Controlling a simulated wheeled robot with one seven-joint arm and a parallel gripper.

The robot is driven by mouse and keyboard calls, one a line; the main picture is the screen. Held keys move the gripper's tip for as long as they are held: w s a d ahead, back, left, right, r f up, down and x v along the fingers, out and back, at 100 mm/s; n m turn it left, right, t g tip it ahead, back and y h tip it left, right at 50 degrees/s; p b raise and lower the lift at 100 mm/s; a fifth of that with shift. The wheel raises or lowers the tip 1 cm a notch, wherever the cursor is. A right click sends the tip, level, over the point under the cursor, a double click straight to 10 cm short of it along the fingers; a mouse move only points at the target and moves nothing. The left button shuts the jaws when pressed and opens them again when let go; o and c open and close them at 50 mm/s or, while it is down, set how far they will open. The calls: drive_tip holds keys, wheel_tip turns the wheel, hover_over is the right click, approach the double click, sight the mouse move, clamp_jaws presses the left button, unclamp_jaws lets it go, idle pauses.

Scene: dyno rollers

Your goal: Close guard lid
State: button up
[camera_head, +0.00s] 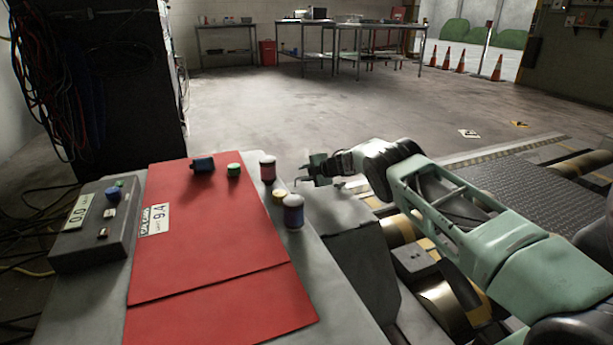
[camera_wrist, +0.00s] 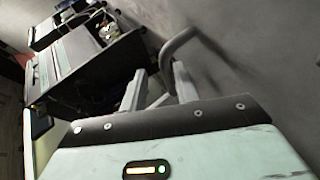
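I cannot surely pick out the guard lid. A grey metal housing with a sloped top (camera_head: 345,218) stands in front of my gripper (camera_head: 304,174) in the head view and may belong to the guard. My gripper is at the far end of the outstretched arm, just beyond this housing.
A red-topped bench (camera_head: 205,215) with small bottles and a grey control box (camera_head: 95,225) stands at the left. Rollers (camera_head: 450,300) and a dark tread plate (camera_head: 515,190) lie to the right. Open floor (camera_head: 330,105) stretches behind, towards tables and traffic cones (camera_head: 497,68).

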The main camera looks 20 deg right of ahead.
drive_tip(key=shift+f, duration=0.1)
drive_tip(key=shift+s+d+r+p, duration=0.25)
drive_tip(key=shift+s+r+p, duration=0.1)
drive_tip(key=shift+p, duration=0.15)
drive_tip(key=p+v, duration=0.7)
drive_tip(key=v, duration=0.9)
drive_tip(key=shift+s+p, duration=0.15)
drive_tip(key=shift+p, duration=0.15)
drive_tip(key=shift+r, duration=0.1)
